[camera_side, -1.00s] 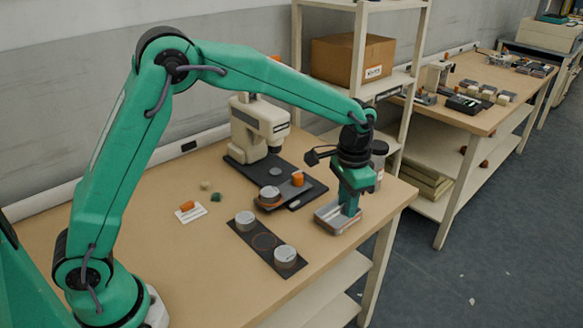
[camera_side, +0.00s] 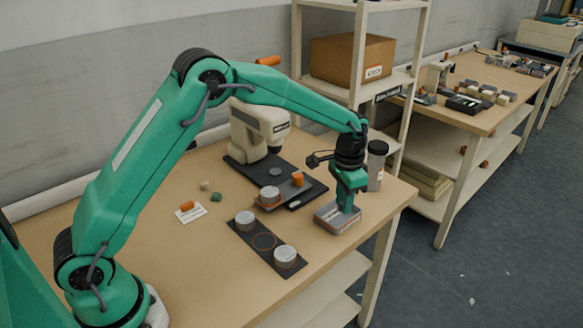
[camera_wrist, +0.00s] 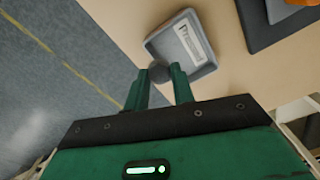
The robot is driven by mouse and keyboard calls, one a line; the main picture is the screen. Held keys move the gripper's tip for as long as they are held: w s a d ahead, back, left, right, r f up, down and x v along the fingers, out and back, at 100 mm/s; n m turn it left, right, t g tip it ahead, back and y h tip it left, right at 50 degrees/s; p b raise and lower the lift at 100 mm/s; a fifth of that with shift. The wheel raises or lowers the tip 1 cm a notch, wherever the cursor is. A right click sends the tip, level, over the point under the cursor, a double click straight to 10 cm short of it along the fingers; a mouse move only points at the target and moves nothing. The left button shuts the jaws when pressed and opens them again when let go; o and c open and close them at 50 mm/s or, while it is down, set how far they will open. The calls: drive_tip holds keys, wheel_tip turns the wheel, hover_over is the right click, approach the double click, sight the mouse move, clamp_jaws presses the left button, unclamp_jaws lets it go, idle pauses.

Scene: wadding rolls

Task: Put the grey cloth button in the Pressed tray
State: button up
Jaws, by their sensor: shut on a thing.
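The Pressed tray, a shallow grey tray with a white label, lies at the right front edge of the table in the side view (camera_side: 325,218) and shows beyond my fingers in the wrist view (camera_wrist: 204,66). The grey cloth button (camera_wrist: 158,73) is a small round dark grey thing between my fingertips, overlapping the tray's near corner in that view. My gripper (camera_wrist: 160,82) is shut on it. In the side view my gripper (camera_side: 346,208) points down at the tray, and the button is hidden there. I cannot tell the gap between button and tray floor.
A dark strip holds two grey round tins (camera_side: 285,256). Behind it are a dark plate with an orange cylinder (camera_side: 297,179) and a cream press (camera_side: 258,128). A dark-lidded jar (camera_side: 376,165) stands close behind my gripper. The table's left front is clear.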

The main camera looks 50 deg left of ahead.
sight(338, 218)
drive_tip(key=w+a+f, duration=0.2)
drive_tip(key=a, duration=0.1)
drive_tip(key=shift+w+f, duration=0.1)
drive_tip(key=shift+f, duration=0.15)
drive_tip(key=shift+f, duration=1.9)
drive_tip(key=shift+f, duration=0.1)
drive_tip(key=o, duration=0.7)
